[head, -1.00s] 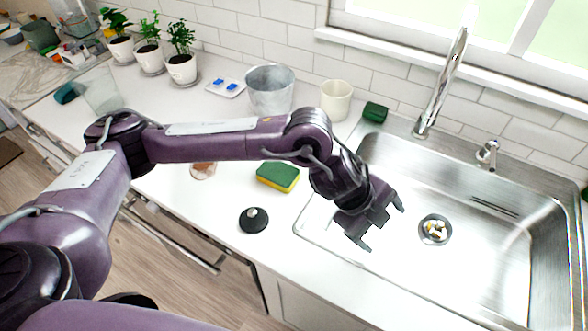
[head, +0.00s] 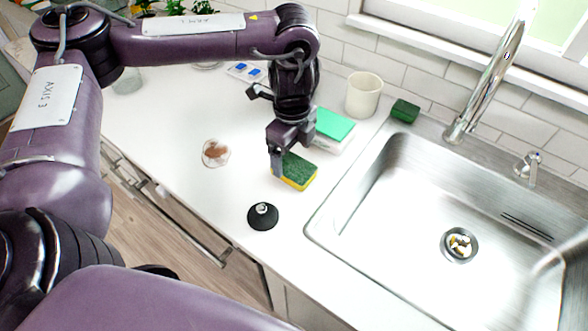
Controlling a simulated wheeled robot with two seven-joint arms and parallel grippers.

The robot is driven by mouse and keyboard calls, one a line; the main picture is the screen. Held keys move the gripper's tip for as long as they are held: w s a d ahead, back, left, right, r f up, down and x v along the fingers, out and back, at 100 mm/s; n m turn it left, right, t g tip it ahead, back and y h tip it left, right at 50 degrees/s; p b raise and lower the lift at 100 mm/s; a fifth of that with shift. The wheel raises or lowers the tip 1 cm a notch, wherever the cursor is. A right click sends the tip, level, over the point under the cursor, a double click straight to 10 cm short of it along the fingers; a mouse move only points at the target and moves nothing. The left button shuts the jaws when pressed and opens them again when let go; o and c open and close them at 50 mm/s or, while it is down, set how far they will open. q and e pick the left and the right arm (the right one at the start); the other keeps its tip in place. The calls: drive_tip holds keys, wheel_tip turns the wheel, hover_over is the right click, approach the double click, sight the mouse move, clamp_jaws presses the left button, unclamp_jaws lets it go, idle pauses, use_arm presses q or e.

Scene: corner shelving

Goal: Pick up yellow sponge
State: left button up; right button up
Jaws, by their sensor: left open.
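The yellow sponge (head: 300,174) with a dark green top lies flat on the white counter, left of the sink, in the head view. My left gripper (head: 286,156) points down at its far left end and is open. One finger shows at the sponge's left end; the other is not clearly visible. The gripper covers part of the sponge's far left corner, and I cannot tell whether they touch. My right gripper is not in view.
A teal-topped white block (head: 333,130) lies just behind the sponge. A black round object (head: 263,217) and a brown-stained round piece (head: 215,153) lie nearby. A white cup (head: 364,95) and dark green sponge (head: 404,111) stand behind. The sink (head: 400,210) is right.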

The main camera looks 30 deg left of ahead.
sight(294, 166)
use_arm(q)
drive_tip(key=f, duration=0.4)
drive_tip(key=shift+s+d+f+b, duration=0.1)
drive_tip(key=shift+d+b, duration=0.1)
drive_tip(key=shift+b, duration=0.15)
drive_tip(key=c, duration=1.1)
drive_tip(key=shift+o, duration=0.2)
drive_tip(key=shift+r, duration=0.75)
wheel_tip(294, 166, up, 19)
drive_tip(key=p, duration=0.4)
drive_tip(key=shift+f, duration=0.2)
